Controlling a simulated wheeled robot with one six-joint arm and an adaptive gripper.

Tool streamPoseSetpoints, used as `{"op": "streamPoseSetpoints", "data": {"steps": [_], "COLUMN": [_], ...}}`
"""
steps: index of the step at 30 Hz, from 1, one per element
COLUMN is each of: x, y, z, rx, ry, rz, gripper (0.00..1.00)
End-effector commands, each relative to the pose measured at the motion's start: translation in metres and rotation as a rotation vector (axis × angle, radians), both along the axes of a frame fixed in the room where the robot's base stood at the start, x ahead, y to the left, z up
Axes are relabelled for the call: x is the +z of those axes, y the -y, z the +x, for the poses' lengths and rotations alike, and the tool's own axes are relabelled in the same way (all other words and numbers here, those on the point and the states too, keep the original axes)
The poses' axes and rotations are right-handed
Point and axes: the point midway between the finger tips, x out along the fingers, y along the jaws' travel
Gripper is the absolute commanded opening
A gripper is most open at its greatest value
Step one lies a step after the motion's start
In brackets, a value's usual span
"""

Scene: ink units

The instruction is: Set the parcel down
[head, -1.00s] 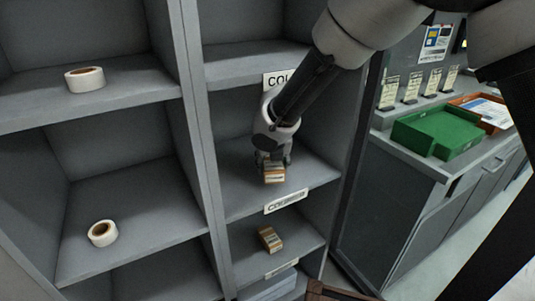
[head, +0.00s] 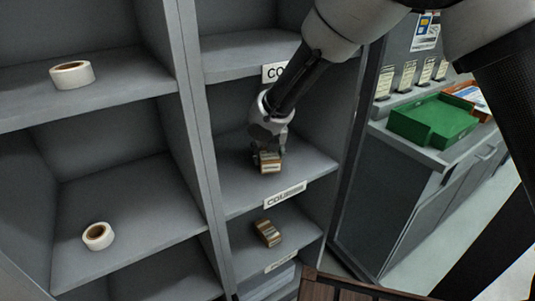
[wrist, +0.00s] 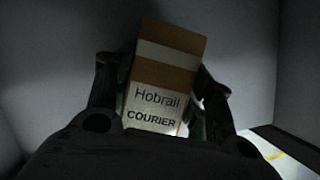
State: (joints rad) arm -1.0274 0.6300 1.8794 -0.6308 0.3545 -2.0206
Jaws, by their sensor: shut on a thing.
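In the wrist view the parcel (wrist: 163,75) shows a white label reading "Hobrail COURIER". It looks slightly tilted there, with a gripper finger (wrist: 160,95) on each side. My gripper is shut on it. The parcel is at or just above the shelf floor (head: 305,165); I cannot tell whether it touches.
A second similar box (head: 268,232) lies in the compartment below. White tape rolls sit in the left compartments, one upper (head: 71,75) and one lower (head: 97,236). A green tray (head: 434,121) stands on the counter at right. Compartment side walls flank my gripper.

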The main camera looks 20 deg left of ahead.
Motion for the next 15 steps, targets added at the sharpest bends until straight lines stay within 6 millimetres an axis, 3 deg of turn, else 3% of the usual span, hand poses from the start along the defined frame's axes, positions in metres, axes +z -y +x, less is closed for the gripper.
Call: {"op": "streamPoseSetpoints", "data": {"steps": [15], "x": [-0.012], "y": [0.0], "z": [0.0], "rx": [-0.001], "ry": [0.0], "rz": [0.0], "gripper": [0.23]}}
